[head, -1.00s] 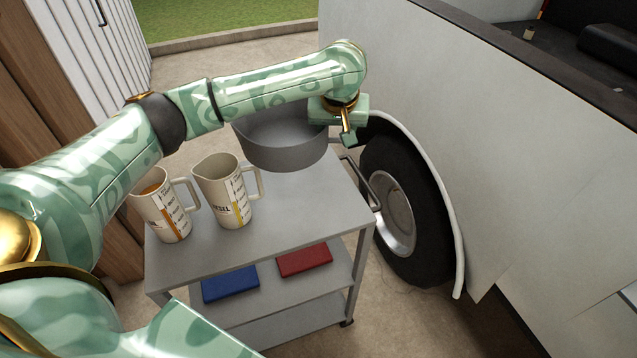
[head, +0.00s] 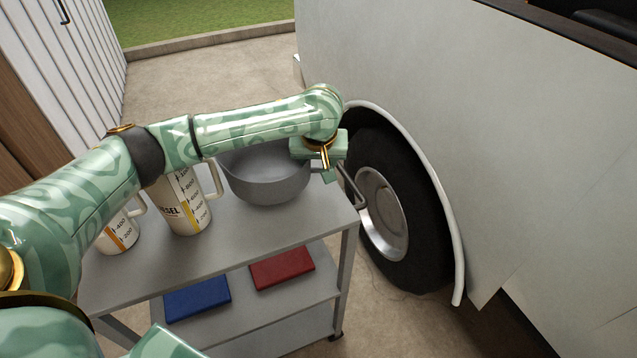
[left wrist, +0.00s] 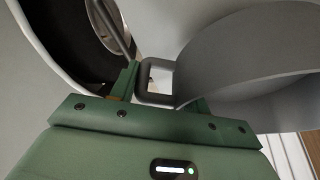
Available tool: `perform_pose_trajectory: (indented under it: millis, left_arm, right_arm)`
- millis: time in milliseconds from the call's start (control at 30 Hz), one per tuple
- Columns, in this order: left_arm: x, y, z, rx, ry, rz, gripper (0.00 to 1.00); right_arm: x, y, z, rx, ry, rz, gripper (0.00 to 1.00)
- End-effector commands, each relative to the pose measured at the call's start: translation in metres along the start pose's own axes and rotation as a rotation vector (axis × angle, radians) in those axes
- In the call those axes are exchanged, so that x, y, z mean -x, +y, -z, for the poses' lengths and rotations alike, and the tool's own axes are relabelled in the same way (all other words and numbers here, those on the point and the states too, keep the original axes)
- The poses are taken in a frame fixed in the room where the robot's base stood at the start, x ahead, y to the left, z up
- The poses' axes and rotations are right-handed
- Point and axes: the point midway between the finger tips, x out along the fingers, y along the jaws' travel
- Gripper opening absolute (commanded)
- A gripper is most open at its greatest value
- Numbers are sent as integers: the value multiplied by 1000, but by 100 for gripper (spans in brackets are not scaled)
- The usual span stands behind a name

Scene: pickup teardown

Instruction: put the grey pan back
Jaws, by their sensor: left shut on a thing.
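The grey pan (head: 262,182) is round and deep, and it is upright at the back right of the grey cart's top (head: 235,235). I cannot tell whether its base touches the top. My left gripper (head: 327,168) is at the pan's right side, shut on its handle. In the left wrist view the pan (left wrist: 245,60) fills the upper right, and its loop handle (left wrist: 146,92) lies between the fingers. My forearm hides part of the pan's far rim. My right gripper is not in view.
Two measuring jugs (head: 188,205) (head: 122,235) stand left of the pan on the cart. A blue box (head: 197,298) and a red box (head: 282,268) lie on the shelf below. The white vehicle's wheel (head: 385,210) is close on the right, beside the cart's side handle (head: 352,187).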

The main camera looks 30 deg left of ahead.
Motion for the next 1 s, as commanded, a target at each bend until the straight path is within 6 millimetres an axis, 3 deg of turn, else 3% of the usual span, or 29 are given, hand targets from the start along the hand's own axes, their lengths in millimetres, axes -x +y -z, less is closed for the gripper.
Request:
perform_pose_trajectory:
  millis: [333, 700, 733, 800, 1000]
  left_arm:
    - [-48, 0, -20, -2, -1, 2, 2]
    - [-48, 0, -20, 0, 1, 1, 2]
    - [-49, 0, -20, 0, 0, 1, 52]
    - [-49, 0, -20, 0, 1, 0, 68]
    - [-49, 0, -20, 0, 0, 0, 68]
  right_arm:
    - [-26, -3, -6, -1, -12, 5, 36]
    - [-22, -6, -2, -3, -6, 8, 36]
    - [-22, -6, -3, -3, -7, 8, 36]
    - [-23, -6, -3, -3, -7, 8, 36]
    - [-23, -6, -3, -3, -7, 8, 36]
